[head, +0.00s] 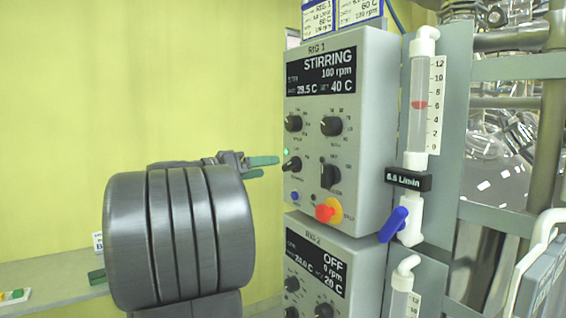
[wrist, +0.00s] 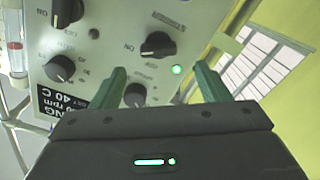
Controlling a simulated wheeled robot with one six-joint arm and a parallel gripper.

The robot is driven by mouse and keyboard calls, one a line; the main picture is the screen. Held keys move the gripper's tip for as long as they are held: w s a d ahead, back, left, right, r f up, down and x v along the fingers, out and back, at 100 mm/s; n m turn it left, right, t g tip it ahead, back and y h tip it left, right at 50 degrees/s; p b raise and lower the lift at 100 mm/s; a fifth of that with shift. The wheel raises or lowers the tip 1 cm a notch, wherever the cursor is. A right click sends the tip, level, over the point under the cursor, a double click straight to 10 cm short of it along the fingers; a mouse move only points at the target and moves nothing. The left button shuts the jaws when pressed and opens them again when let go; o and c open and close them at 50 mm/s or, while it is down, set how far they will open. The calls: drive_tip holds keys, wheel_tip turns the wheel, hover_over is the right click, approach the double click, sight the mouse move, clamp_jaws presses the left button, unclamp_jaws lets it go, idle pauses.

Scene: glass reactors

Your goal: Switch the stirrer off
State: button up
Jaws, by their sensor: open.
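The grey control box of Rig 1 (head: 370,75) has a display (head: 322,73) reading "STIRRING 100 rpm". Its lower left black knob (head: 292,163) also shows in the wrist view (wrist: 158,45), with "ON" printed beside it. A green lamp (head: 285,153) is lit near this knob, and it shows in the wrist view (wrist: 177,70). My gripper (head: 262,166) is just left of the box, level with the knob. In the wrist view its green fingers (wrist: 160,82) are apart and empty. The knob is ahead of the gap between them, not gripped.
Other black knobs (head: 331,126) (head: 330,174), a blue button (head: 295,196) and a red-and-yellow emergency button (head: 326,212) share the panel. A second box, Rig 2 (head: 318,268), reading "OFF", is below. A flow meter (head: 420,105) with a blue valve handle (head: 394,224) stands to the right.

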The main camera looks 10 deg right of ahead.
sight(286, 164)
drive_tip(key=p+x, duration=0.1)
drive_tip(key=x, duration=0.5)
drive_tip(key=shift+d, duration=0.4)
drive_tip(key=c, duration=1)
